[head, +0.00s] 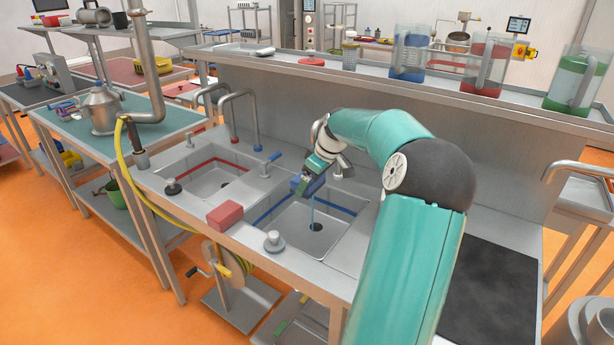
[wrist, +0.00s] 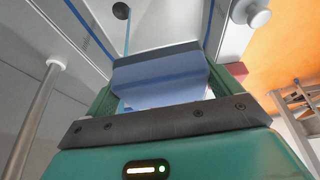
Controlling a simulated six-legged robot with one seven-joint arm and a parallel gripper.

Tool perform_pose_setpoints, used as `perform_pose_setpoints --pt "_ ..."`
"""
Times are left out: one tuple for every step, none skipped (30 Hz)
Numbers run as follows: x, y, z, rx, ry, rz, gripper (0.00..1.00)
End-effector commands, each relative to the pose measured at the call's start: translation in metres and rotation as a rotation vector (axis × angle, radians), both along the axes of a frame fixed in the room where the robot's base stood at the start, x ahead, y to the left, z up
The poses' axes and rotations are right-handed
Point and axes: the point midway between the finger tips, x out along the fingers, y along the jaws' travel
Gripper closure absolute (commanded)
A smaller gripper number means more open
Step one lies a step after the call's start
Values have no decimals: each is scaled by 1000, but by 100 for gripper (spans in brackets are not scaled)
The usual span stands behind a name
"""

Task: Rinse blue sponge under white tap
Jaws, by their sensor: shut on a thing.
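My gripper (head: 306,186) is shut on the blue sponge (head: 299,182) and holds it above the blue-striped right sink (head: 278,222). The sponge also shows between the fingers in the wrist view (wrist: 160,78). A thin blue stream (head: 313,208) runs down beneath the sponge toward the drain (head: 315,226); it also shows in the wrist view (wrist: 127,38). A tap with a pale base (head: 340,174) stands behind my gripper, mostly hidden by my arm. I cannot tell whether its outlet is right over the sponge.
A red sponge-like block (head: 225,217) and a grey knob (head: 274,241) sit on the front rim. The red-striped left sink (head: 205,181) is empty. Two curved taps (head: 257,115) stand behind it. A raised shelf (head: 330,82) with jugs runs behind.

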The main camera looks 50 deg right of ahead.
Motion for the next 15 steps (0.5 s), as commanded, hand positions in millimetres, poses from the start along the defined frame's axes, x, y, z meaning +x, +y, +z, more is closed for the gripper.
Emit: perform_pose_setpoints --pt "-3 3 0 0 1 0 28" --pt "-4 4 1 -1 0 0 28" --pt "-6 6 0 -1 0 0 28" --pt "-8 8 0 -1 1 -1 28" --pt "-10 9 0 -2 1 -2 28" --pt "-12 11 0 -1 1 -3 28" --pt "-13 13 0 0 1 -2 28" --pt "-15 15 0 0 1 -2 28" --pt "-16 17 0 -1 1 -1 28" --pt "-18 18 0 -1 1 0 28" --pt "-20 20 0 -1 2 0 28" --pt "-22 22 0 -1 1 -1 28" --pt "-23 23 0 0 1 -2 28" --pt "-25 25 0 0 0 -2 28" --pt "-27 27 0 0 1 -2 28"
